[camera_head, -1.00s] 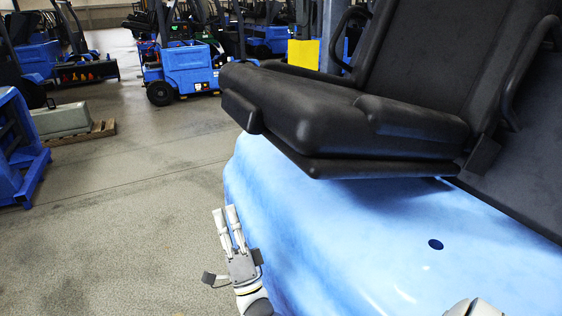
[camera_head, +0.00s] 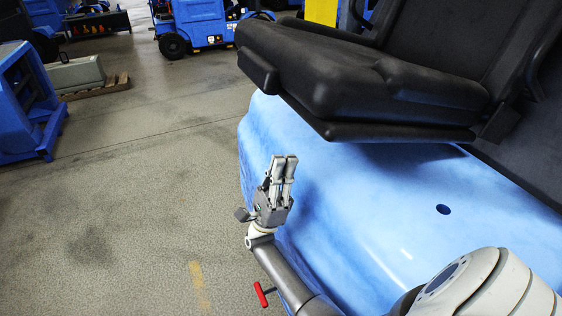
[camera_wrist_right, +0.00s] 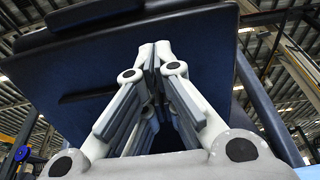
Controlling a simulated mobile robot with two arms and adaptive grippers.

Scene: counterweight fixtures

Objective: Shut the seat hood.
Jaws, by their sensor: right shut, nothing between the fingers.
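The seat hood (camera_head: 340,136) is the panel under the black seat (camera_head: 320,75), on the blue vehicle body (camera_head: 380,190). It stands tilted, with its front edge raised clear of the blue body. My right gripper (camera_head: 284,160) is shut and empty, pointing up beside the blue body, below and left of the hood's front edge. In the right wrist view, the dark underside of the hood (camera_wrist_right: 85,110) spreads above and behind my shut fingers (camera_wrist_right: 155,50). I cannot tell whether they touch it. My left gripper is not in view.
A red-handled lever (camera_head: 262,294) shows beside my right arm. Blue vehicles (camera_head: 200,22) stand at the back, and a blue frame (camera_head: 28,105) stands at the left. A grey block (camera_head: 75,75) lies on a pallet. The floor left of the vehicle is clear.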

